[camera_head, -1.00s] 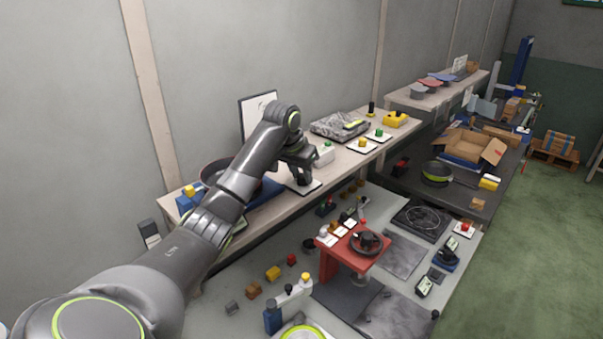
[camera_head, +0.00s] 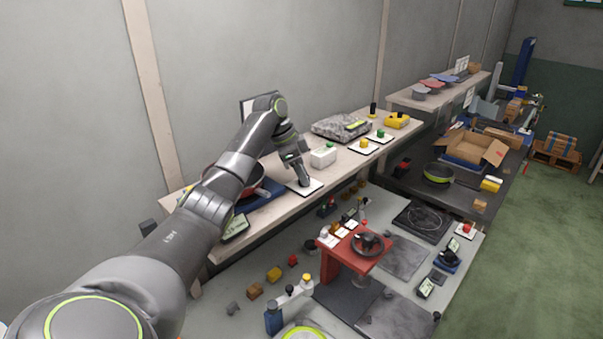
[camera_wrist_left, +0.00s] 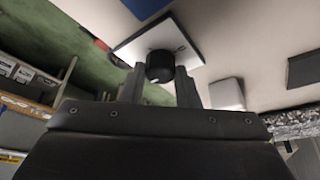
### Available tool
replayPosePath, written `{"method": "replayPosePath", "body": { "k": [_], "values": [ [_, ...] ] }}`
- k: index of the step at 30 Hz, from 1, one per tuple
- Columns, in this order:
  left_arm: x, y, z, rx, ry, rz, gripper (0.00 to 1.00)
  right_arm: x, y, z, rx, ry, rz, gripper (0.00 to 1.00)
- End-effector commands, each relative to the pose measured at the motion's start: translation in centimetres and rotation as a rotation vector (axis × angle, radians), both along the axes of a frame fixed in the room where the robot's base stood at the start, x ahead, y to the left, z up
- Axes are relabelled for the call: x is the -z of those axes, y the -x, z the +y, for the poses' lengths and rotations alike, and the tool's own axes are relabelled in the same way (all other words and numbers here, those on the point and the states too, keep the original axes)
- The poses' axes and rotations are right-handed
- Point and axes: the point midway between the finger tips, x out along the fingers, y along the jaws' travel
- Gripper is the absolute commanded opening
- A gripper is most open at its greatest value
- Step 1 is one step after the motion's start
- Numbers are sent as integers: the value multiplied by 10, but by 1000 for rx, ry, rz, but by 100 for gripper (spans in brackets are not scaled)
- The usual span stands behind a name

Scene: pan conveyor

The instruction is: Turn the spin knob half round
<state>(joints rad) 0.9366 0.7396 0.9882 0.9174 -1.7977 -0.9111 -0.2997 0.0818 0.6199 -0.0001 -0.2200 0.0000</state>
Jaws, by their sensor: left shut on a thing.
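The spin knob (camera_wrist_left: 160,66) is a round black knob with a small white mark, on a white square plate (camera_wrist_left: 124,50) with a dark line beside it. In the head view the plate (camera_head: 315,187) lies on the long shelf, and my gripper mostly hides the knob. My left gripper (camera_head: 303,183) points down at the plate. In the left wrist view its fingers (camera_wrist_left: 160,78) stand on either side of the knob and are shut on it. My right gripper is not in view.
A white box with a green button (camera_head: 323,157) stands close right of my gripper. A pan (camera_head: 212,172) on a blue mat is behind my left arm. A red stand (camera_head: 330,262) is on the lower table.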

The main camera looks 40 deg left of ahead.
Motion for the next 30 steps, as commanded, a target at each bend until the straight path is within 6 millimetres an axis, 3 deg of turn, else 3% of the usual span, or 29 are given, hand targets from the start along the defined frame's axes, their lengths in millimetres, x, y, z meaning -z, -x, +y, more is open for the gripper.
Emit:
{"method": "replayPosePath", "body": {
  "k": [9,25,26,30],
  "values": [
    [1,-1,0,115,1,2,6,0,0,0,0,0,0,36],
    [1,0,0,135,0,3,6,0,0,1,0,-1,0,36],
    [1,0,0,135,0,3,32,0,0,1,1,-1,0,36],
    [1,0,0,135,-1,2,50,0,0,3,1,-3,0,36]
  ]
}}
